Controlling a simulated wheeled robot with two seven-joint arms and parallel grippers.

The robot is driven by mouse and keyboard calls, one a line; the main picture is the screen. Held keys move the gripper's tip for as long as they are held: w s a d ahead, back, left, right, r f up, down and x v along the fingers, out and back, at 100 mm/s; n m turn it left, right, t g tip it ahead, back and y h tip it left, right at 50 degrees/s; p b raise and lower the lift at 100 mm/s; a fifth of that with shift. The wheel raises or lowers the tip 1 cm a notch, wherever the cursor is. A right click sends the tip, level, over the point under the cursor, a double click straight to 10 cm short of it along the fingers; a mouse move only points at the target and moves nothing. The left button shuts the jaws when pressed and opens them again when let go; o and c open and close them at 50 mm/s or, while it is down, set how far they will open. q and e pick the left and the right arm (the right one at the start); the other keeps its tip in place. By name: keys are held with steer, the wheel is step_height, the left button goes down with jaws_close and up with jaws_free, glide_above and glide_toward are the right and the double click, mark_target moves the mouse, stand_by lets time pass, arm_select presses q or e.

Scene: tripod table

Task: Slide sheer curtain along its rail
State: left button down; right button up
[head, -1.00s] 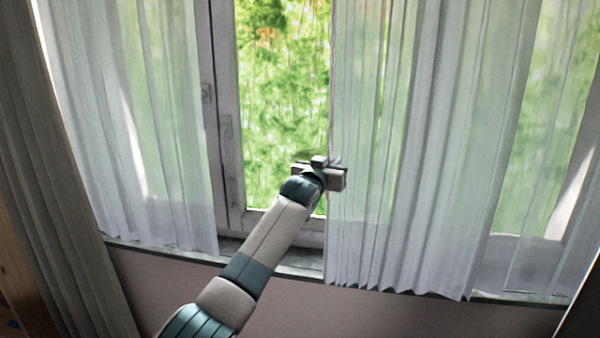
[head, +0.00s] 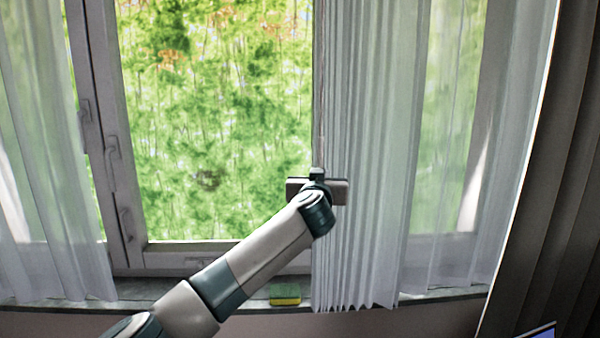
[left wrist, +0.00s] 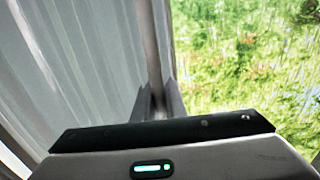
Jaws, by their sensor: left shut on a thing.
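The sheer curtain (head: 370,150) hangs in tight white folds right of centre in the head view, its left edge beside the bare window pane. My left gripper (head: 318,187) is at that left edge, about mid-height in the picture, and is shut on the curtain's edge. The left wrist view shows the curtain (left wrist: 75,65) on the left and the green outdoors on the right, with the gripper body (left wrist: 165,140) across the bottom. The rail is out of view. My right gripper is not in view.
Another sheer panel (head: 45,150) hangs at the left. A dark heavy drape (head: 560,180) hangs at the far right. A yellow and green sponge (head: 285,294) lies on the sill (head: 150,292) below the window. The window frame has handles (head: 112,150) at the left.

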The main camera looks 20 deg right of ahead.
arm_select(q)
steer(key=shift+s+d, duration=0.2)
steer(key=shift+d, duration=0.45)
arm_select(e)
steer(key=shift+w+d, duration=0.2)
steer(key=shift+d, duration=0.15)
arm_select(q)
steer(key=c, duration=1.8)
jaws_free()
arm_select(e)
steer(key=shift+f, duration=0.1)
arm_select(q)
steer(key=shift+s, duration=0.1)
steer(key=b+v, duration=0.2)
steer(key=v, duration=1.5)
steer(key=shift+a, duration=0.2)
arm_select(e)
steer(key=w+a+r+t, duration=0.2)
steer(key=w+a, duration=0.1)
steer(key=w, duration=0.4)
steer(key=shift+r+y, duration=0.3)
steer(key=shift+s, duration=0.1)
